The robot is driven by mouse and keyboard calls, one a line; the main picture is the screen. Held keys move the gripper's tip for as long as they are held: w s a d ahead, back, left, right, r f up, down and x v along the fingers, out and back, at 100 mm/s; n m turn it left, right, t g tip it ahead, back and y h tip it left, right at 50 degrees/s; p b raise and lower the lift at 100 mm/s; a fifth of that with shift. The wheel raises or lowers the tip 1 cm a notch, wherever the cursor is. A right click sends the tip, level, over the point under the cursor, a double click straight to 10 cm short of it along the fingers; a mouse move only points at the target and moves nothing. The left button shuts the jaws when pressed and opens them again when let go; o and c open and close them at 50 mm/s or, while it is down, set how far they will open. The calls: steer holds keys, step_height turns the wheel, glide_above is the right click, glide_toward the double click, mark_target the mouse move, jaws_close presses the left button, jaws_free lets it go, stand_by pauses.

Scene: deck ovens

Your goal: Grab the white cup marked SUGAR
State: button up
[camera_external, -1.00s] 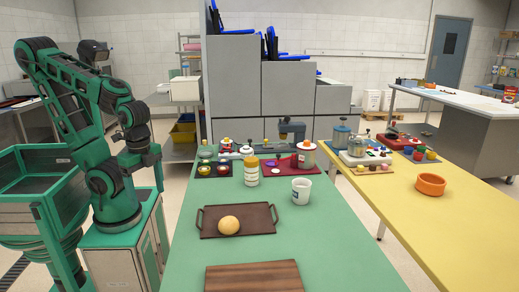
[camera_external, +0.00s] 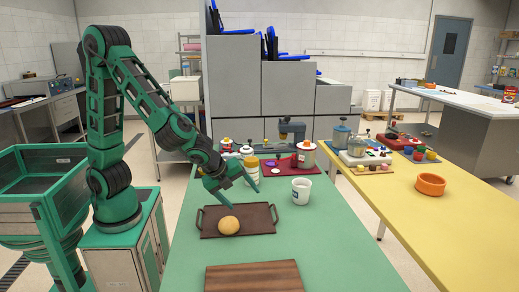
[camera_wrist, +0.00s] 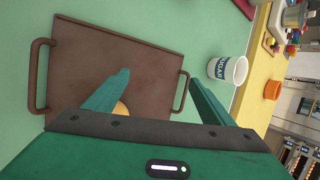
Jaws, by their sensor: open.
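The white cup marked SUGAR (camera_external: 301,190) stands upright on the green table, right of the brown tray. In the wrist view the cup (camera_wrist: 228,69) shows its dark label and open rim, beyond the right finger. My gripper (camera_external: 243,197) is open and empty, above the tray and left of the cup. In the wrist view my gripper (camera_wrist: 157,84) has its fingers spread over the tray, apart from the cup.
A brown tray with handles (camera_external: 263,219) holds a round bun (camera_external: 229,225), partly hidden by a finger in the wrist view. A jar with a yellow lid (camera_external: 252,174) stands behind. A wooden board (camera_external: 253,277) lies in front. The green table right of the cup is clear.

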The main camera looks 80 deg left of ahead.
mark_target(296, 191)
steer(key=w+m+t, duration=0.1)
steer(key=w+m, duration=0.1)
steer(key=w, duration=0.1)
steer(key=w+a+f+m+y, duration=0.1)
steer(key=w, duration=0.1)
steer(key=w+m+t+y, duration=0.1)
steer(key=w+m, duration=0.1)
steer(key=w, duration=0.1)
steer(key=shift+w+a+f+m+t, duration=0.2)
steer(key=shift+w+a+m+t, duration=0.1)
steer(key=shift+w+a, duration=0.05)
steer(key=w+m+t, duration=0.1)
steer(key=w+m, duration=0.1)
steer(key=w+m+t+y, duration=0.1)
steer(key=w+m, duration=0.1)
steer(key=m, duration=0.1)
steer(key=w+d+m+t+y, duration=0.1)
steer(key=w+m+t, duration=0.1)
steer(key=w, duration=0.1)
steer(key=shift+r+m, duration=0.3)
steer(key=shift+r, duration=0.1)
steer(key=x, duration=0.5)
steer(key=shift+w+a, duration=0.2)
steer(key=shift+w, duration=0.05)
steer(key=x, duration=0.5)
steer(key=shift+s+a+f, duration=0.2)
steer(key=shift+f, duration=0.05)
steer(key=c, duration=1.2)
